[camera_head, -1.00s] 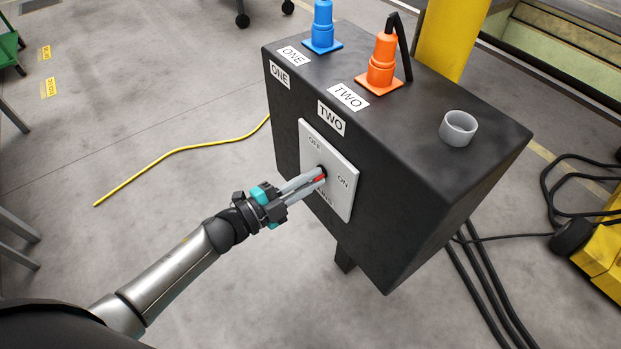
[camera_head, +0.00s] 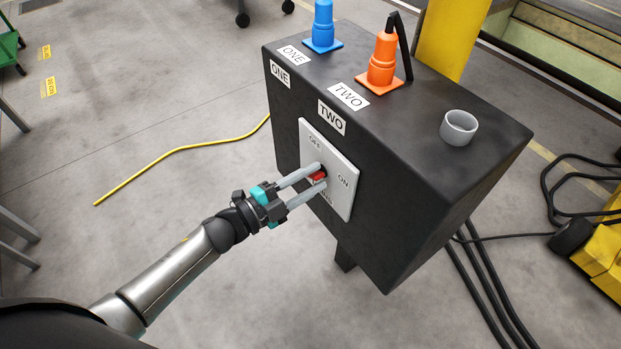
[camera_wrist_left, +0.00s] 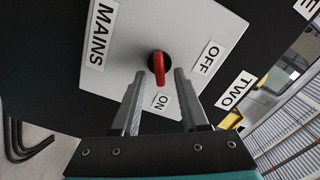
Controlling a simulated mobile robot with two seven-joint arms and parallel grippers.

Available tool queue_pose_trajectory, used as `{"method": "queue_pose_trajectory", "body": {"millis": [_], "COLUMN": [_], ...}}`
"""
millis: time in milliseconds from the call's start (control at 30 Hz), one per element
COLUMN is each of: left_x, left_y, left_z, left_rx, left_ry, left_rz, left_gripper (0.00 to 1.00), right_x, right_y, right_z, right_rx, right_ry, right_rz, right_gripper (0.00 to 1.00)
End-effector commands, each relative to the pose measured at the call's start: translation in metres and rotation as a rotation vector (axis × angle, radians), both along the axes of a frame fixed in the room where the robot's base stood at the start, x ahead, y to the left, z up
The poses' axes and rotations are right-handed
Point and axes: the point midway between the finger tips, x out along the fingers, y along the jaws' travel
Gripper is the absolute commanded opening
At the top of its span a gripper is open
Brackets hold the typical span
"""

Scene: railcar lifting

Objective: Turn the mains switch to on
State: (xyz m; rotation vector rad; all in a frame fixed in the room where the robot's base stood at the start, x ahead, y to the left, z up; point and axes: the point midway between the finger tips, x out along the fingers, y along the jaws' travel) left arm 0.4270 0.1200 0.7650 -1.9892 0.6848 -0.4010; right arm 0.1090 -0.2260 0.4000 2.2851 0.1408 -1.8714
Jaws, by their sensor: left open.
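The mains switch is a red handle on a dark round base (camera_head: 318,176), set in a light grey panel (camera_head: 345,205) on the side of a black cabinet. The wrist view shows the red handle (camera_wrist_left: 159,68) with its long end pointing toward the ON label (camera_wrist_left: 161,101). The OFF label (camera_wrist_left: 209,57) is off to its right. My left gripper (camera_head: 320,175) is open, with one finger on each side of the handle; gaps show between them in the wrist view (camera_wrist_left: 160,73). My right gripper is not in view.
On the black cabinet (camera_head: 430,200) stand a blue plug (camera_head: 323,28), an orange plug (camera_head: 382,64) with a black cable, and an empty grey ring socket (camera_head: 458,128). A yellow cable (camera_head: 180,150) lies on the floor. Black cables run at the lower right.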

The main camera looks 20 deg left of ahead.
Motion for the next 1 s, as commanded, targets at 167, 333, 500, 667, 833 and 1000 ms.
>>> {"method": "queue_pose_trajectory", "body": {"millis": [167, 333, 500, 667, 833, 1000], "left_x": [0.0, -0.006, -0.029, -0.057, -0.087, -0.109], "left_y": [0.0, 0.005, 0.022, 0.044, 0.067, 0.085], "left_z": [0.0, 0.001, 0.0, 0.001, 0.001, 0.0], "left_rx": [-0.001, -0.001, 0.001, 0.001, 0.0, 0.001], "left_ry": [-0.001, 0.001, 0.004, 0.004, 0.003, 0.002], "left_rz": [0.0, 0.0, 0.001, 0.001, 0.001, 0.0], "left_gripper": [0.44, 0.44, 0.44, 0.44, 0.44, 0.44], "right_x": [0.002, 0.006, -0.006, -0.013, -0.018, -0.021], "right_y": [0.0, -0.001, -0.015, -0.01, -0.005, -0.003], "right_z": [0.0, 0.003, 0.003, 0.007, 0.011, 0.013], "right_rx": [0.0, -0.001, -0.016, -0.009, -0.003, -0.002], "right_ry": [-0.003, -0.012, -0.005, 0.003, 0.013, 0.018], "right_rz": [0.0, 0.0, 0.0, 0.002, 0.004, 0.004], "right_gripper": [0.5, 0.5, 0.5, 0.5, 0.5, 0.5]}}
